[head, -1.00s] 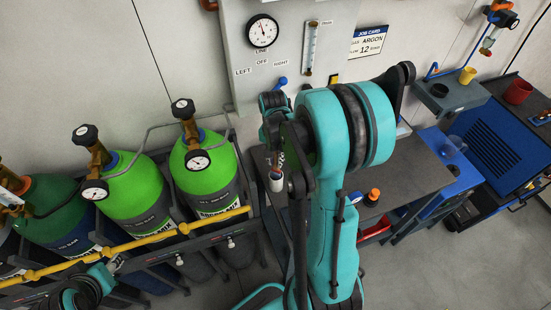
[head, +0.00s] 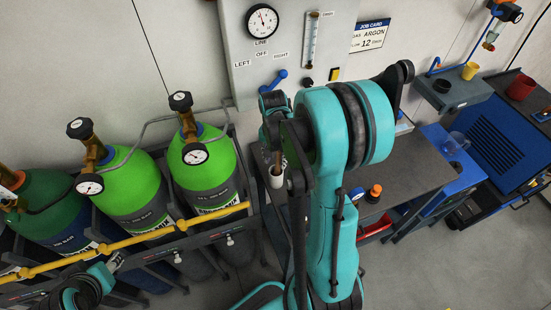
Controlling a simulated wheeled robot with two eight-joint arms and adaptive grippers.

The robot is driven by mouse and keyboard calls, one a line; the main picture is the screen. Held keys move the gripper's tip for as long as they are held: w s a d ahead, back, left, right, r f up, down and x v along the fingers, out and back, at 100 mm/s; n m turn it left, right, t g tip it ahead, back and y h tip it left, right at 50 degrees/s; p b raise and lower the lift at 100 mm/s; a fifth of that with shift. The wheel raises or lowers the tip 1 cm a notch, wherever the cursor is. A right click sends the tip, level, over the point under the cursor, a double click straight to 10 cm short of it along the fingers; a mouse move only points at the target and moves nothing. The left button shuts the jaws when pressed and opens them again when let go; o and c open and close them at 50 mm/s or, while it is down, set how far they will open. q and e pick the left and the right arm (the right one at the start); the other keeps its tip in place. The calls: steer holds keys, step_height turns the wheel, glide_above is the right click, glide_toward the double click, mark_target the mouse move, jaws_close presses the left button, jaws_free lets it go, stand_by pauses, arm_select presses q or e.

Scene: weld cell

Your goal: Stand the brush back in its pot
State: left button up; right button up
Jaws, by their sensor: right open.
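The pot (head: 276,180) is a small white cup near the left end of the dark bench, just left of my right arm. A thin brown shaft, which looks like the brush (head: 277,160), stands up from the pot's mouth, nearly upright. Its lower end is hidden in the pot. My right gripper (head: 275,148) is open, just above the pot around the shaft's upper part; my own arm hides much of it. My left arm shows at the lower left, in front of the gas cylinders; its gripper (head: 114,262) is too small to read.
Green gas cylinders (head: 207,178) stand behind a yellow rail (head: 160,236) at left. A gauge panel (head: 238,50) rises behind the bench (head: 425,170). An orange-capped bottle (head: 373,194) stands right of my arm.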

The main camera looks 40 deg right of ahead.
step_height(320, 180, up, 12)
stand_by(0.5)
steer(key=shift+w+a, duration=0.1)
stand_by(0.8)
